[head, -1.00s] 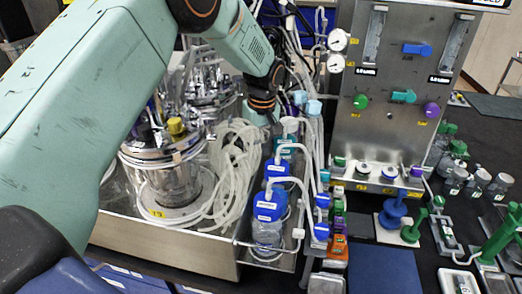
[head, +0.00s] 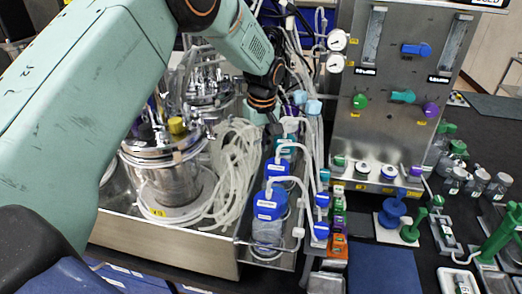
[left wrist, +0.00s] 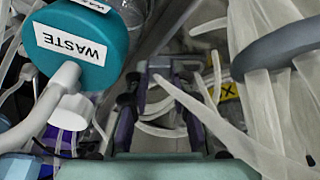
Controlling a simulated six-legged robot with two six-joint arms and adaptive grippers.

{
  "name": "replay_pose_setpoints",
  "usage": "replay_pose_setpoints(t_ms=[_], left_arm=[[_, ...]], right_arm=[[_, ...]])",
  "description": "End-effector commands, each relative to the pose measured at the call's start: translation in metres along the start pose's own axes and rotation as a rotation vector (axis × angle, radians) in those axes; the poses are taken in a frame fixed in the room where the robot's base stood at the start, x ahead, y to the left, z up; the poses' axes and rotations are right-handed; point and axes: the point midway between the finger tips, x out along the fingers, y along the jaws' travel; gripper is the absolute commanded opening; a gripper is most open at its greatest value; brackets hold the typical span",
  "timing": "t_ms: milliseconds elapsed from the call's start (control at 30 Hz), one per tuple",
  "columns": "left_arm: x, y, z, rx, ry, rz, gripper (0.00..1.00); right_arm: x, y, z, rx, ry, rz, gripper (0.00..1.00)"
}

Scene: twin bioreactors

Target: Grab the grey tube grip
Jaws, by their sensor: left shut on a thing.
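In the head view my left gripper (head: 270,122) reaches down between the coiled clear tubes and the row of capped bottles. In the left wrist view its two dark fingers (left wrist: 160,78) are closed in around a small grey piece (left wrist: 160,64) at their tips, which looks like the grey tube grip. Pale tubing passes by the fingertips. The grip is mostly hidden by the gripper in the head view. My right gripper is not in view.
A teal cap marked WASTE (left wrist: 75,48) is close to the left of the fingers. Blue-capped bottles (head: 270,205) stand in a tray. Loose clear tubes (head: 235,170) and a steel vessel (head: 165,180) are to the left. A steel gauge panel (head: 395,100) rises to the right.

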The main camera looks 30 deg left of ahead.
Motion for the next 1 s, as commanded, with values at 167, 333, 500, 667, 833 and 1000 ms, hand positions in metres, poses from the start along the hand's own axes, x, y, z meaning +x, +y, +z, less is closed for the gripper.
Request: replay_pose_setpoints(t_ms=[167, 333, 500, 667, 833, 1000], left_arm=[[0.005, -0.003, 0.003, 0.001, -0.008, -0.010, 0.00], [0.003, -0.003, 0.003, 0.001, -0.009, -0.010, 0.00], [-0.021, -0.001, -0.002, 0.000, -0.004, -0.004, 0.00], [-0.054, -0.001, -0.008, -0.001, -0.002, -0.002, 0.00], [-0.081, 0.000, -0.012, 0.001, -0.002, -0.002, 0.00], [-0.100, 0.000, -0.015, 0.000, -0.002, -0.003, 0.00]], right_arm=[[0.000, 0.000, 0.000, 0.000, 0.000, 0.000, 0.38], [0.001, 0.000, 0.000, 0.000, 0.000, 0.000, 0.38], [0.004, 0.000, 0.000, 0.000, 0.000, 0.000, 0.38], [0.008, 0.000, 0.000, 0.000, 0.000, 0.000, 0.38], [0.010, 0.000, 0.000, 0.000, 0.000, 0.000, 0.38], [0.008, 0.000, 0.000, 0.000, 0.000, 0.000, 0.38]])
